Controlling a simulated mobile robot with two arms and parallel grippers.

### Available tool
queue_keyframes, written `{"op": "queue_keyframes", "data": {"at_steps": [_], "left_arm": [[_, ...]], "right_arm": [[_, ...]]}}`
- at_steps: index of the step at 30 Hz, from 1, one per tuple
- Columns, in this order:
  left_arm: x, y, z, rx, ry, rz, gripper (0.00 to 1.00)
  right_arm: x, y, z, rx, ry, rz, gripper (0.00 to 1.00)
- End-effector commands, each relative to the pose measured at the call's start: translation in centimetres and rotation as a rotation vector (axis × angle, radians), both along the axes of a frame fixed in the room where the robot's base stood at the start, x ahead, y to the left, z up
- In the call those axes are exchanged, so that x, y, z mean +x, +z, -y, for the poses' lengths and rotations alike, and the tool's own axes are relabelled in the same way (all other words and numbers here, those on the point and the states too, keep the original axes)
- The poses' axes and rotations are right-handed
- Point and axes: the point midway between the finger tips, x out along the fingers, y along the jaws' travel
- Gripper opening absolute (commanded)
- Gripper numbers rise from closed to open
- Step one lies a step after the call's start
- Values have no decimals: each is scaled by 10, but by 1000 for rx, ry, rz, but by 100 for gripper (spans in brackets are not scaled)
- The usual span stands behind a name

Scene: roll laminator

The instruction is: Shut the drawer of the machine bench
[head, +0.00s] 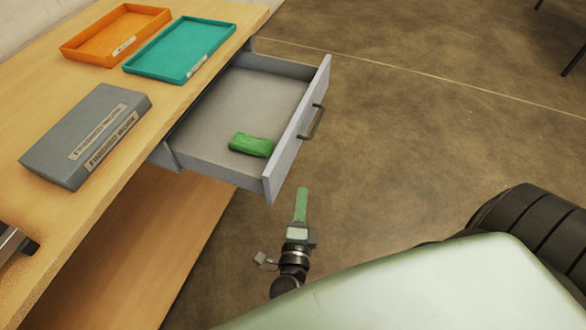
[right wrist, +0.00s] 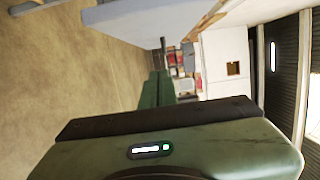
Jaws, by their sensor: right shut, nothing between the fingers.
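The grey drawer (head: 283,152) of the wooden machine bench (head: 165,215) is pulled well out. Its front has a dark bar handle (head: 311,122) facing right. A green object (head: 251,145) lies inside near the front. My right gripper (head: 301,191) is shut and empty, just in front of the drawer's near front corner, with a gap between in the head view. In the right wrist view its green fingers (right wrist: 158,88) are together, with a grey-blue panel, perhaps the drawer front (right wrist: 135,20), above them. My left gripper is not in view.
An orange tray (head: 116,35), a teal tray (head: 180,50) and a grey labelled box (head: 85,135) are on the bench top. The floor (head: 430,130) to the right of the drawer is clear. Dark legs (head: 573,58) stand at the far right.

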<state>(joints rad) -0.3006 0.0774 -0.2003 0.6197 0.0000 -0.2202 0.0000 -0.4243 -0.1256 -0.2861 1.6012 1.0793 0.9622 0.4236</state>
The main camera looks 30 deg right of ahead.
Motion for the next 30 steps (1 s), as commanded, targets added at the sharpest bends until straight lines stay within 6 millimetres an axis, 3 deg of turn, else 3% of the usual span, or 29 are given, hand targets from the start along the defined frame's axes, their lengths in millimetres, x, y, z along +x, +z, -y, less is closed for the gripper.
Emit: {"op": "queue_keyframes", "data": {"at_steps": [10, 18, 30], "left_arm": [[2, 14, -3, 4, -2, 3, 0], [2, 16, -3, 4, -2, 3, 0], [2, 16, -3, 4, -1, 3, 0]], "right_arm": [[62, 3, 44, -5, 2, 2, 0], [86, 0, 18, -3, 2, -2, 0], [89, 0, 15, -4, 2, -2, 0]]}}
